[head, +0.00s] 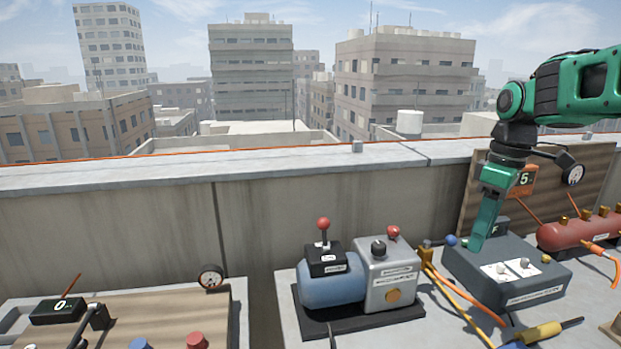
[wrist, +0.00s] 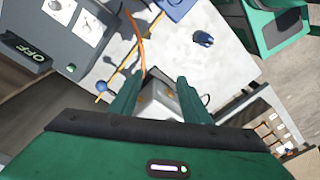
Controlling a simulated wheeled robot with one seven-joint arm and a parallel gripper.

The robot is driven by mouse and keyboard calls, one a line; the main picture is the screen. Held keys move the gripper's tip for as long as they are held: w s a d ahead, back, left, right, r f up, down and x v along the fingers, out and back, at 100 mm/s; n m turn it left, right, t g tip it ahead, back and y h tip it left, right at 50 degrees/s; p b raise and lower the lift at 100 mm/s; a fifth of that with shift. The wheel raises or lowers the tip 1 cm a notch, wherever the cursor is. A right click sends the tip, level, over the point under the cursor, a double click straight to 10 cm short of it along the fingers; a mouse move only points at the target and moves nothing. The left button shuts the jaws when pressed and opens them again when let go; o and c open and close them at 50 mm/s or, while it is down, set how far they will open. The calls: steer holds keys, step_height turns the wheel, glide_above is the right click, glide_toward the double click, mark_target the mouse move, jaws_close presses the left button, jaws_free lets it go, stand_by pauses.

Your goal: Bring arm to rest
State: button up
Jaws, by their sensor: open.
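My green arm enters the head view from the upper right and bends down. My gripper (head: 474,243) points downward over the back left of a dark grey switch box (head: 535,292). In this view I cannot tell whether it touches the box. In the wrist view my gripper (wrist: 158,85) shows two green fingers spread apart with nothing held. A grey box (wrist: 160,98) shows beyond the gap between them. The switch box, marked OFF, also shows at the upper left of the wrist view (wrist: 18,57).
A blue tank (head: 330,290) and grey box with knobs (head: 392,270) stand left of the switch box. A red tank (head: 580,232) and board with a gauge (head: 573,174) stand right. Orange hoses (head: 450,288) cross the bench. A parapet (head: 120,240) runs behind.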

steer(key=s+d+f+m, duration=0.2)
steer(key=s+f+m, duration=0.2)
steer(key=s, duration=0.4)
steer(key=s+d+f+m, duration=0.2)
steer(key=s+f+m, duration=0.2)
steer(key=s+m, duration=0.2)
steer(key=s+d+f+m, duration=0.1)
steer(key=s+f+m, duration=0.2)
steer(key=s, duration=0.7)
steer(key=shift+s+d+f+m+h, duration=0.3)
steer(key=shift+s+d+f+m, duration=0.1)
steer(key=shift+m, duration=0.7)
